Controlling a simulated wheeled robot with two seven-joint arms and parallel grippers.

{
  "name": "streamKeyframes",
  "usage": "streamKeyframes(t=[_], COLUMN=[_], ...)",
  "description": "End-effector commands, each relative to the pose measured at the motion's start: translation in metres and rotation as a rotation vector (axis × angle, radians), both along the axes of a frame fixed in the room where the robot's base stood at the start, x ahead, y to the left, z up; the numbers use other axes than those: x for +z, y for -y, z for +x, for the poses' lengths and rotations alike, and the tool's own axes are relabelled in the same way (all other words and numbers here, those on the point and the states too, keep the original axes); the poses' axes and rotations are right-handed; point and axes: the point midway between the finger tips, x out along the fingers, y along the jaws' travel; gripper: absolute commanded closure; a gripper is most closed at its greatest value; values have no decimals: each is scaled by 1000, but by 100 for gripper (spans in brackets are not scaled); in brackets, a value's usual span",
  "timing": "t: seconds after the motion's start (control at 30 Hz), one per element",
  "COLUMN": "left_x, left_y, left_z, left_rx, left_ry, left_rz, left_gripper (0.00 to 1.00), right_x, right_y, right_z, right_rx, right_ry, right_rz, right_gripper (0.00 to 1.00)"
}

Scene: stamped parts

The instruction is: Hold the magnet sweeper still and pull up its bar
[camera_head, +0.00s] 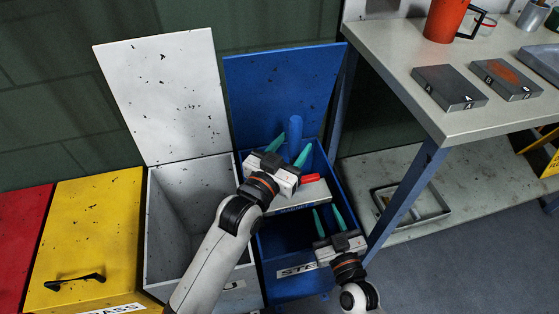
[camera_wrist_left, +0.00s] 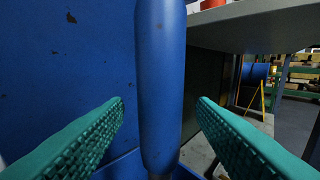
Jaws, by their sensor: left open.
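The magnet sweeper's pale body (camera_head: 314,194) sits in the upper part of the open blue bin, partly hidden by my left gripper. Its upright blue handle (camera_head: 296,128) rises behind that gripper, and a red part (camera_head: 310,178), perhaps the bar's grip, shows at its right. My left gripper (camera_head: 291,149) is open at the handle. In the left wrist view the blue handle (camera_wrist_left: 161,80) stands between the two green fingers, with gaps on both sides. My right gripper (camera_head: 326,211) is lower, its fingers apart and empty, over the bin's front opening below the sweeper body.
The blue bin (camera_head: 318,283) has its lid raised behind. An open white bin (camera_head: 160,240) and closed yellow bin (camera_head: 100,220) stand left. A workbench (camera_head: 400,60) at right carries grey blocks (camera_head: 449,88) and a red mug (camera_head: 446,18); its leg is close to my right gripper.

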Motion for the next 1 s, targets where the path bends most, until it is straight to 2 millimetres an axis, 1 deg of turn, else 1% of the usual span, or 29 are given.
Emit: streamKeyframes(t=[0.03, 0.2, 0.47, 0.5, 0.57, 0.6, 0.8, 1.0], left_x=[1, 1, 0, 0, 0, 0, 0, 0], left_y=[3, 7, 7, 7, 7, 7, 7, 7], left_z=[5, 13, 14, 14, 14, 14, 14, 14], left_rx=[0, 0, 0, 0, 0, 0, 0, 0], left_ry=[2, 1, 0, 0, 0, 0, 0, 0], left_rz=[-1, 0, 0, 0, 0, 0, 0, 0], left_gripper=[49, 49, 49, 52, 62, 68, 100, 100], right_x=[0, 0, 0, 0, 0, 0, 0, 0], right_y=[0, 0, 0, 0, 0, 0, 0, 0], right_z=[0, 0, 0, 0, 0, 0, 0, 0], right_rx=[0, 0, 0, 0, 0, 0, 0, 0], right_ry=[0, 0, 0, 0, 0, 0, 0, 0], right_rz=[0, 0, 0, 0, 0, 0, 0, 0], right_gripper=[64, 64, 64, 64, 64, 64, 64, 64])
